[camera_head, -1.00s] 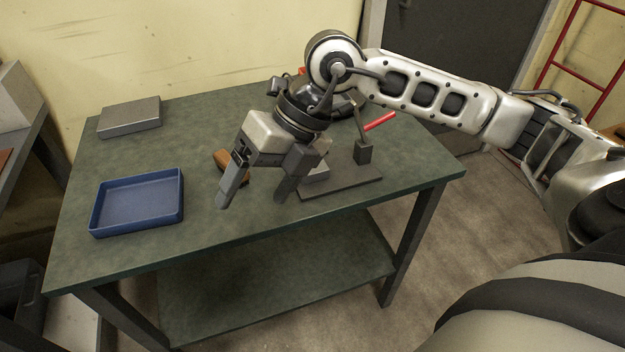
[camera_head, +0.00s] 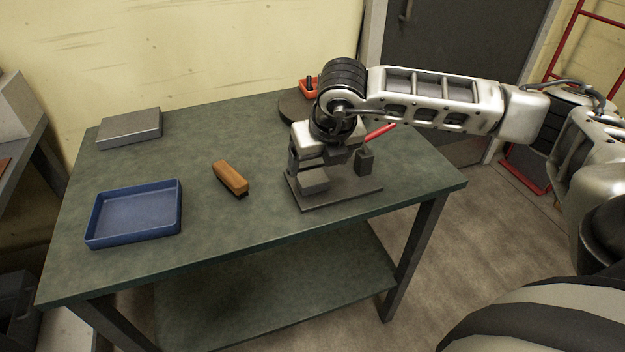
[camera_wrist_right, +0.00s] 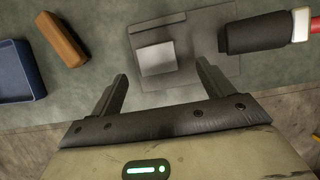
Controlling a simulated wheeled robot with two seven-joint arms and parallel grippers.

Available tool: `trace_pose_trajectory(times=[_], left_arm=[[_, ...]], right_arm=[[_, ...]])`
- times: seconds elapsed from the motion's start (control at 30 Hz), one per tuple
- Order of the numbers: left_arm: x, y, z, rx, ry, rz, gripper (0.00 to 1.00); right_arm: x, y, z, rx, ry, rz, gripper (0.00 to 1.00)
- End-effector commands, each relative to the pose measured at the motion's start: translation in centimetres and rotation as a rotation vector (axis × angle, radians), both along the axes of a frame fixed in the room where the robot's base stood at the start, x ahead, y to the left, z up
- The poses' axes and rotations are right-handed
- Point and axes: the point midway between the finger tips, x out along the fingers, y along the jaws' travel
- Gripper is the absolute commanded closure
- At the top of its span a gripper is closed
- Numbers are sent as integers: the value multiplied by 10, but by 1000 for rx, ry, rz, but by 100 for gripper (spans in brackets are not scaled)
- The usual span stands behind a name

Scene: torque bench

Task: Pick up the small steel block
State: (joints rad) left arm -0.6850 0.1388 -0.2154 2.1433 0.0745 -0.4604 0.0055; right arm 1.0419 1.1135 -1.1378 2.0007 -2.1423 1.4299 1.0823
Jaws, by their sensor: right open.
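The small steel block (camera_head: 314,182) sits on a dark base plate (camera_head: 345,194) at the right part of the bench. In the right wrist view the block (camera_wrist_right: 156,58) is a pale grey square on the plate. My right gripper (camera_head: 314,168) is over the plate, right at the block and pointing down. In the wrist view its two fingers (camera_wrist_right: 162,76) are spread apart, with the block ahead of them and nothing held. From the head view the hand covers part of the plate. My left gripper is not in view.
An upright dark post (camera_head: 364,162) with a red-handled lever (camera_head: 380,131) stands on the plate, close right of the hand. A wooden-backed brush (camera_head: 230,177), a blue tray (camera_head: 135,241) and a flat grey box (camera_head: 130,128) lie to the left. A red item (camera_head: 307,91) sits behind.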

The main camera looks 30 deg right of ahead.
Motion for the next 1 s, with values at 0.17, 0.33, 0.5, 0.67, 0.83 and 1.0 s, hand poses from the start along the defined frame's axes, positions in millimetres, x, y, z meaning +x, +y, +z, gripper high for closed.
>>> trace_pose_trajectory(times=[0.17,0.33,0.5,0.67,0.83,1.0], left_arm=[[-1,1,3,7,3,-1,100],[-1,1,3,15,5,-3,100],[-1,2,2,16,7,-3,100],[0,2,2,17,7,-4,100],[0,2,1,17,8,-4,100],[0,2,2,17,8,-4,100]], right_arm=[[7,2,-18,0,4,1,20],[16,1,-41,0,4,-1,20],[20,0,-49,0,1,0,20],[20,0,-49,0,1,0,20],[20,0,-49,0,1,0,64],[21,0,-47,1,-2,-1,85]])
